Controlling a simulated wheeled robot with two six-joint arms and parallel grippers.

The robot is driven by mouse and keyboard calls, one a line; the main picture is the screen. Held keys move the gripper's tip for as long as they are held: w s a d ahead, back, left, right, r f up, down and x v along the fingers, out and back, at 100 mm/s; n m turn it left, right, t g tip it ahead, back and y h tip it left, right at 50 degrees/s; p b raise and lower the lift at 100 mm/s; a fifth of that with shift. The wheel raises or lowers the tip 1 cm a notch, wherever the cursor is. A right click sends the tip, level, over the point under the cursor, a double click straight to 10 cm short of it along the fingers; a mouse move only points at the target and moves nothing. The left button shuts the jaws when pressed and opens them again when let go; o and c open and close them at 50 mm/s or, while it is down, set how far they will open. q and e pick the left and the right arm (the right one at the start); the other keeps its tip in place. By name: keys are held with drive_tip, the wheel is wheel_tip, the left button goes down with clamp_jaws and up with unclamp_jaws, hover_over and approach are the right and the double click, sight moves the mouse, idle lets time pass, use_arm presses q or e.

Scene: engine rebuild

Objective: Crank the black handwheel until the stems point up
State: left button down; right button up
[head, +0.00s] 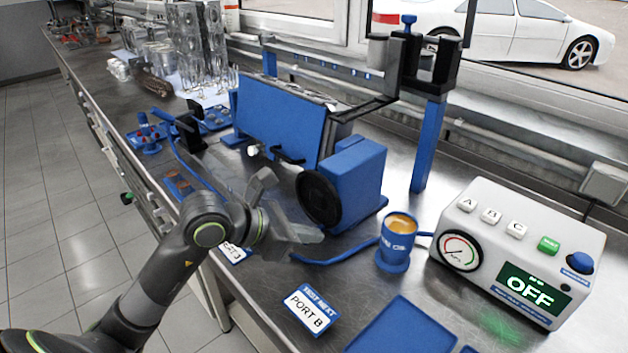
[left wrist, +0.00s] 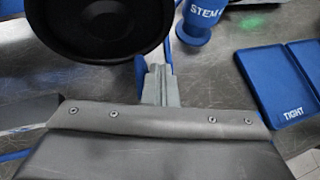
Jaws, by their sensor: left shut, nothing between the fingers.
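The black handwheel (head: 318,200) sits upright on the front of a blue gearbox (head: 355,175), beside the blue engine fixture (head: 280,115). It also fills the upper left of the left wrist view (left wrist: 95,30). My left gripper (head: 312,238) is shut and empty, just below and in front of the wheel. In the left wrist view its closed fingertips (left wrist: 155,75) lie near the wheel's lower right rim; whether they touch is unclear. I cannot make out the stems or which way they point. My right gripper is not in view.
A blue cup marked STEM (head: 397,240) stands right of the wheel. Right of it is a white control box (head: 515,250) reading OFF. A PORT B card (head: 310,309) and blue tray (head: 400,328) lie in front. A blue post (head: 428,145) rises behind.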

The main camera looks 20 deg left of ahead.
use_arm(q)
drive_tip(key=shift+w+a+f+b, duration=0.1)
drive_tip(key=shift+a+f+b, duration=0.2)
drive_tip(key=shift+a+f, duration=0.15)
drive_tip(key=shift+w+a+f+b, duration=0.1)
drive_tip(key=shift+b, duration=0.2)
drive_tip(key=shift+a, duration=0.2)
drive_tip(key=shift+f, duration=0.1)
drive_tip(key=shift+w+a+f+b, duration=0.15)
drive_tip(key=shift+a+b, duration=0.2)
drive_tip(key=shift+f, duration=0.1)
